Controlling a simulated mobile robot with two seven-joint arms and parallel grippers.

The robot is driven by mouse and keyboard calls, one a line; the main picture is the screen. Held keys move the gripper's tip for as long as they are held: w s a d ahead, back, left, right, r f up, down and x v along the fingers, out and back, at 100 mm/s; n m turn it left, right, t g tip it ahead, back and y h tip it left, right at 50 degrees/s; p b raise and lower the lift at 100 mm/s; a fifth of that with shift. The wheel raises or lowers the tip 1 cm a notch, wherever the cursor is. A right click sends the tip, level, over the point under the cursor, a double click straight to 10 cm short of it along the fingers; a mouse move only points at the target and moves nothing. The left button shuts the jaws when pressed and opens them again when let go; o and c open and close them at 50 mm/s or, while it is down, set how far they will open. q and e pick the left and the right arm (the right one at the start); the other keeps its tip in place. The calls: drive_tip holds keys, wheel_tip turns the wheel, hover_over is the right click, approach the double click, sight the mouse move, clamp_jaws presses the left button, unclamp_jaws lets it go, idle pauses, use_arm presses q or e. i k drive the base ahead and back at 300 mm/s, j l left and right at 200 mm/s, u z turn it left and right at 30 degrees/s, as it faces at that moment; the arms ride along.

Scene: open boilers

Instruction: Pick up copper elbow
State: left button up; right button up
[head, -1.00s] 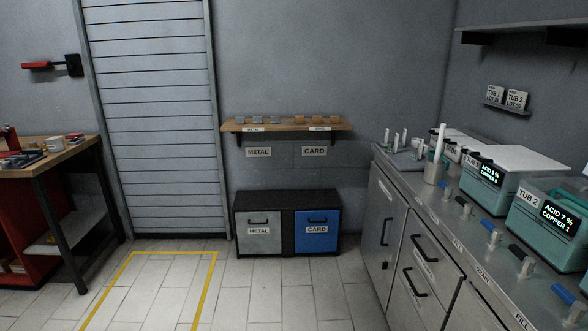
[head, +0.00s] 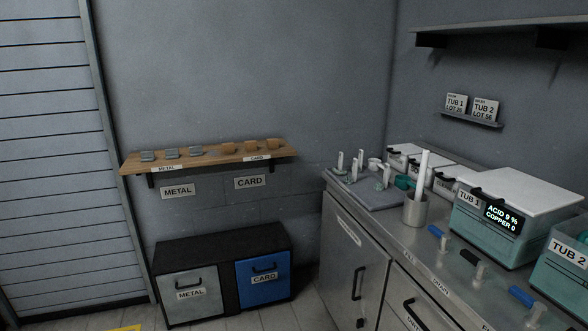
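I cannot make out a copper elbow for sure in the head view. Several small orange-brown pieces (head: 251,145) sit on the right part of the wooden wall shelf (head: 208,158), above a CARD label, too small to identify. Several small grey pieces (head: 171,154) sit on its left part, above a METAL label. Tub 1 (head: 530,187) stands on the steel counter with a white lid, and its display reads acid 9 %, copper 0. Tub 2 (head: 560,280) is cut off at the right edge. Neither of my grippers is in view.
A grey METAL drawer (head: 193,306) and a blue CARD drawer (head: 264,289) are shut in a black cabinet. The steel counter (head: 385,223) carries a metal cup (head: 415,208) and a grey tray (head: 372,192) with upright white items. Floor shows only at the bottom.

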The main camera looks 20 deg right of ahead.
sight(339, 172)
drive_tip(key=i+j+z, duration=0.1)
drive_tip(key=i+z, duration=0.3)
drive_tip(key=i+j+z, duration=0.4)
drive_tip(key=i, duration=0.2)
drive_tip(key=i+j+z, duration=0.2)
drive_tip(key=z, duration=0.2)
drive_tip(key=i+j+z, duration=0.3)
drive_tip(key=z, duration=0.15)
drive_tip(key=i+j+z, duration=0.2)
drive_tip(key=j+z, duration=0.2)
drive_tip(key=i+j+z, duration=0.1)
drive_tip(key=j+z, duration=0.3)
